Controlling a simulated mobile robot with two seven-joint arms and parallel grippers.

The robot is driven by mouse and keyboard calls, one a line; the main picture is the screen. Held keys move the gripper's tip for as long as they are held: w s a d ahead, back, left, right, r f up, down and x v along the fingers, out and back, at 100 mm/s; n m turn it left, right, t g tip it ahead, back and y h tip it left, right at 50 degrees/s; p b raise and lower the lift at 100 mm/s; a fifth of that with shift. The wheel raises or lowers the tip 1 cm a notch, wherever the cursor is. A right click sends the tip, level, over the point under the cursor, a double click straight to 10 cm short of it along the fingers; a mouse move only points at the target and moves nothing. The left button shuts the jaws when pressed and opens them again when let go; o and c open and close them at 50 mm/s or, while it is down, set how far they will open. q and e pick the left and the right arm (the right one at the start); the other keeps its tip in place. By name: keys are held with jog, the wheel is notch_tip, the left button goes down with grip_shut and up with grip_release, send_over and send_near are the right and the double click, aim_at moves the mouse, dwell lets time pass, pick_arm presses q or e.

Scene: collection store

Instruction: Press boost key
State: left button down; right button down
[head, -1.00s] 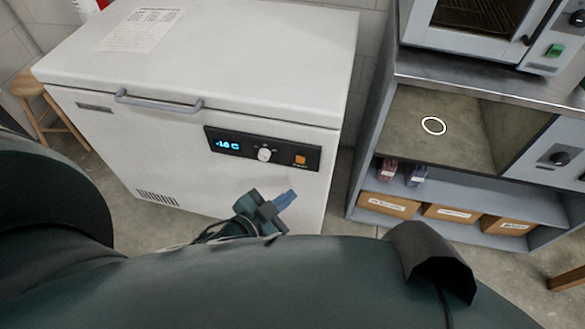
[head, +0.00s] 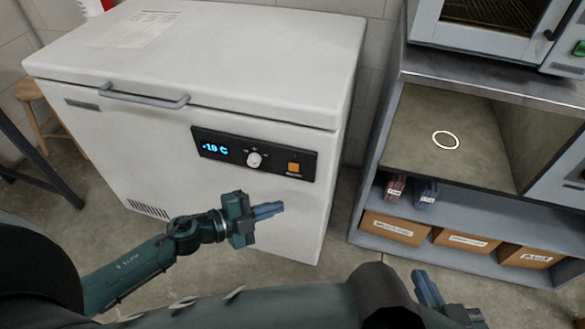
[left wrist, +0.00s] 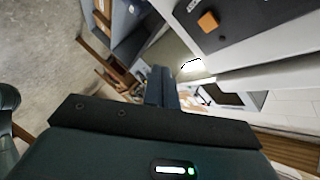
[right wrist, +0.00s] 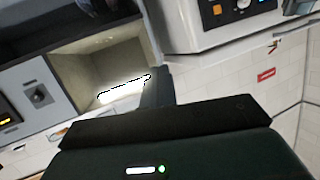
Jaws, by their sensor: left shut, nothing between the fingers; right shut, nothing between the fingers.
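The boost key looks to be the orange square key (head: 293,168) at the right end of the dark control panel (head: 222,143) on the white chest freezer's (head: 200,75) front. The panel also has a lit blue display and a round pale knob (head: 254,160). The orange key shows in the left wrist view (left wrist: 208,21) and at the top edge of the right wrist view (right wrist: 242,4). My left gripper (head: 282,208) is shut and empty, below the key in the head view and apart from it. My right gripper (head: 428,287) is shut and empty at the lower right.
A grey shelf unit (head: 395,150) stands right of the freezer, with labelled boxes (head: 394,228) below and an oven-like appliance (head: 480,30) on top. A wooden stool (head: 40,110) stands at the left.

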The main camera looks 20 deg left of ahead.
aim_at(294, 167)
pick_arm(q)
jog(key=w+b, duration=0.2)
jog(key=w, duration=0.6)
jog(key=shift+w+d, duration=0.2)
jog(key=shift+w, duration=0.2)
dwell(1.4)
dwell(0.3)
jog(key=shift+w, duration=0.4)
